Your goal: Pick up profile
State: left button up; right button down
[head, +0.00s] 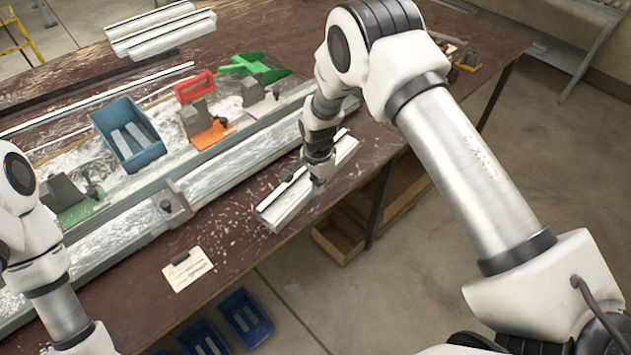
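A pale, grooved metal profile (277,212) lies on the brown bench near its front edge, slanting up to the right. My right gripper (308,181) points down at the middle of this profile and covers part of it. Its fingertips are small and partly hidden, so I cannot tell whether they are open or closed on the profile. More profiles (160,30) lie side by side at the far left of the bench. My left arm shows at the left edge, but its gripper is not in view.
A long metal rail (240,160) runs across the bench behind the profile, with an orange-based clamp (207,132), a green-based clamp (85,205) and a stop block (173,203). A blue bin (128,135) stands behind it. A paper card (187,270) lies in front. Metal shavings litter the bench.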

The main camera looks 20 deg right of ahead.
jog(key=shift+w+d+f, duration=0.15)
jog(key=shift+d+f, duration=0.1)
jog(key=shift+d, duration=0.1)
jog(key=c, duration=1.7)
grip_release()
jog(key=o, duration=1.3)
jog(key=shift+a+r, duration=0.15)
jog(key=shift+a, duration=0.1)
jog(key=shift+d, duration=0.1)
